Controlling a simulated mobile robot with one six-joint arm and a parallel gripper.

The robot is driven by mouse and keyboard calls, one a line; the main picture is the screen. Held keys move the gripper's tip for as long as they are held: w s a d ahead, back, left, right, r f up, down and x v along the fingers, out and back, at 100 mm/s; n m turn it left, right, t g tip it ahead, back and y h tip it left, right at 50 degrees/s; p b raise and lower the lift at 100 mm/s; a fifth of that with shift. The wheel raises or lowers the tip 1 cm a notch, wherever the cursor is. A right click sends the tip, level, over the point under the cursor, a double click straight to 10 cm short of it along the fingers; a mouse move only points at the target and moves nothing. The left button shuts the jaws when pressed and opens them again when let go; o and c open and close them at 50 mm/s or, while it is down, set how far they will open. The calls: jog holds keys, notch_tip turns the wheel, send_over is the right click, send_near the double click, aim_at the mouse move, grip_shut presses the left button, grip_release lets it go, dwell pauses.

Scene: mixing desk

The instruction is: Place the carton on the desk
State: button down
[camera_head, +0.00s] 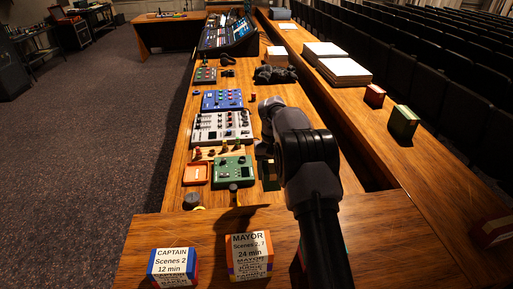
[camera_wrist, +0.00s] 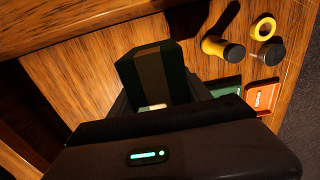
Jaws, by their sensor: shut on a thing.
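In the head view my gripper (camera_head: 265,158) is mostly hidden by my arm, and part of the carton (camera_head: 271,180) shows just right of the green device. The carton is over the desk (camera_head: 165,225); I cannot tell whether it touches the top.
A green device (camera_head: 233,171), orange tray (camera_head: 196,174), tape roll (camera_head: 194,201) and yellow-and-black cylinder (camera_head: 234,196) lie to the left. Labelled CAPTAIN (camera_head: 173,267) and MAYOR (camera_head: 249,256) boxes stand in front. Green (camera_head: 403,122) and red (camera_head: 374,95) boxes stand on the right ledge.

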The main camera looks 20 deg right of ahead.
notch_tip(320, 180, down, 5)
jog(key=b, duration=0.2)
jog(key=shift+s+b, duration=0.1)
jog(key=shift+b, duration=0.25)
notch_tip(320, 180, down, 10)
jog(key=b, duration=0.3)
jog(key=shift+r, duration=0.25)
jog(key=shift+f, duration=0.15)
jog(key=shift+c, duration=2.4)
grip_release()
